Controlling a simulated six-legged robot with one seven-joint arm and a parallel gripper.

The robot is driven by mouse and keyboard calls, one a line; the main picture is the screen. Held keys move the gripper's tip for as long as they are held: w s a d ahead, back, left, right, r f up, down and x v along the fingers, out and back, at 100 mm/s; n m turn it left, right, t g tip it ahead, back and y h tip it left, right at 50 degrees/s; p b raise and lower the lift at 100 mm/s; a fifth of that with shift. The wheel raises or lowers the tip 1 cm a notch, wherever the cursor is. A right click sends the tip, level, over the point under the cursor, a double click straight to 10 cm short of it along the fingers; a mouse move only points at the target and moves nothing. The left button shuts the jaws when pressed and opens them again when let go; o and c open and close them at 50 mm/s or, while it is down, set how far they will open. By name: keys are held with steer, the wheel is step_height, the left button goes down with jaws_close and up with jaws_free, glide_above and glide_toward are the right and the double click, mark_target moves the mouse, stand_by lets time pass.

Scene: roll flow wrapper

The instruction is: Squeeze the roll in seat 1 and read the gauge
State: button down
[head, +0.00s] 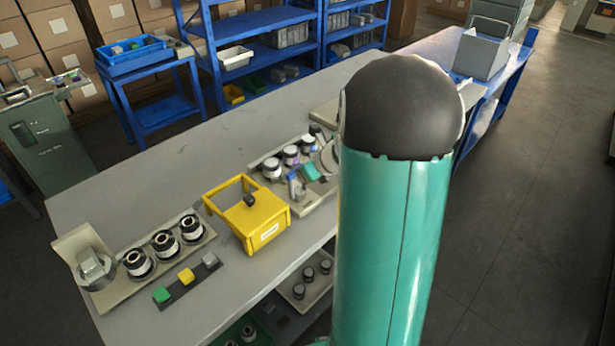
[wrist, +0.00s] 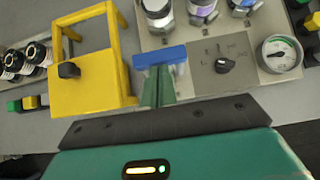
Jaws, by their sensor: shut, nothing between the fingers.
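Three wrapped rolls stand in a row on a beige tray; in the head view the left one (head: 271,168), middle one (head: 291,155) and right one (head: 308,144) show. The wrist view shows their lower parts: left (wrist: 157,14), middle (wrist: 201,10), right (wrist: 243,7). I cannot read which seat is 1. A round white gauge (wrist: 281,53) with a green sector is at the right of the wrist view; its reading is too small to tell. My gripper (wrist: 160,72) is shut and empty, in front of the left roll in the picture, apparently apart from it.
A yellow frame box (head: 262,218) with a black knob stands left of the tray. Farther left are another roll tray (head: 205,240) and green, yellow and grey blocks. The bench's back left is clear.

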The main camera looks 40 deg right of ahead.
steer(key=shift+w+a+r, duration=0.1)
steer(key=shift+w+a, duration=0.05)
steer(key=shift+w, duration=0.75)
steer(key=shift+w+a+r, duration=0.1)
steer(key=shift+w, duration=0.75)
steer(key=shift+w+a, duration=0.1)
steer(key=shift+r, duration=0.1)
